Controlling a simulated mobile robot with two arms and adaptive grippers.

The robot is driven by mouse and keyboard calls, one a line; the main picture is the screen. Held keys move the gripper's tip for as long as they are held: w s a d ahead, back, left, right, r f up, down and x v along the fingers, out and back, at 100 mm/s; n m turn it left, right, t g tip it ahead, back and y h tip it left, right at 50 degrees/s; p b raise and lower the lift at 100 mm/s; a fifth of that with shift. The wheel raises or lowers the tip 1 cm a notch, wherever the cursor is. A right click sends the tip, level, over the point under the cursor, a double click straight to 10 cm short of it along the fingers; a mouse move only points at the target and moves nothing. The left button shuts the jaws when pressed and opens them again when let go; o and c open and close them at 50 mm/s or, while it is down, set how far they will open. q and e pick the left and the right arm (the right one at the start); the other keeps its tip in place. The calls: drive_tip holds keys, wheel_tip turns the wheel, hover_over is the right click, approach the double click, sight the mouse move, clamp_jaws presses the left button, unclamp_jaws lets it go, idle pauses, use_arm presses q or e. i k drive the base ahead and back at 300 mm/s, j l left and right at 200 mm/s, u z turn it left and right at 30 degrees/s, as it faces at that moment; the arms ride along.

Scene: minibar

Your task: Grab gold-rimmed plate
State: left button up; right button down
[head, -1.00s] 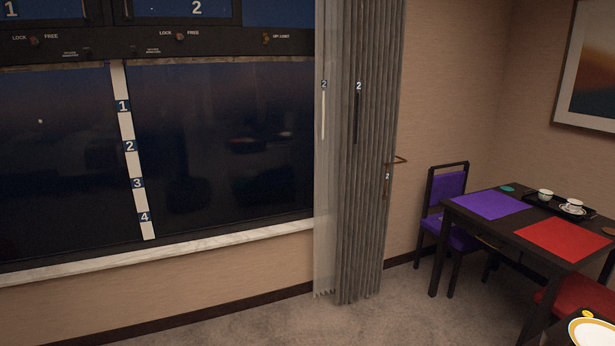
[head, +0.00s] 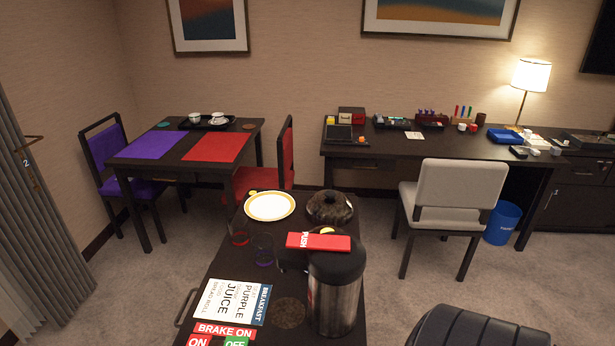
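The gold-rimmed plate (head: 270,206) is white with a yellow-gold band. It lies flat at the far left end of a dark cart (head: 222,262) in the middle of the head view. Nothing covers it, and a small gold-coloured item sits at its far left edge. Neither of my grippers shows in the head view. A dark rounded shape at the bottom right cannot be made out as a gripper.
A steel flask (head: 337,295) with a red push top, a dark lidded dish (head: 330,207), clear glasses (head: 263,249) and a menu card (head: 233,301) share the cart. A dining table (head: 143,163) stands behind left. A grey chair (head: 456,200) and desk stand right, with carpet between.

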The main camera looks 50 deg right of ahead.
sight(270, 205)
drive_tip(key=z, duration=1.4)
drive_tip(key=i+j+z, duration=0.1)
drive_tip(key=j+z, duration=0.25)
drive_tip(key=j, duration=0.55)
drive_tip(key=j+z, duration=0.35)
drive_tip(key=j, duration=0.6)
drive_tip(key=k+j+z, duration=0.1)
drive_tip(key=j+z, duration=0.25)
drive_tip(key=j, duration=0.55)
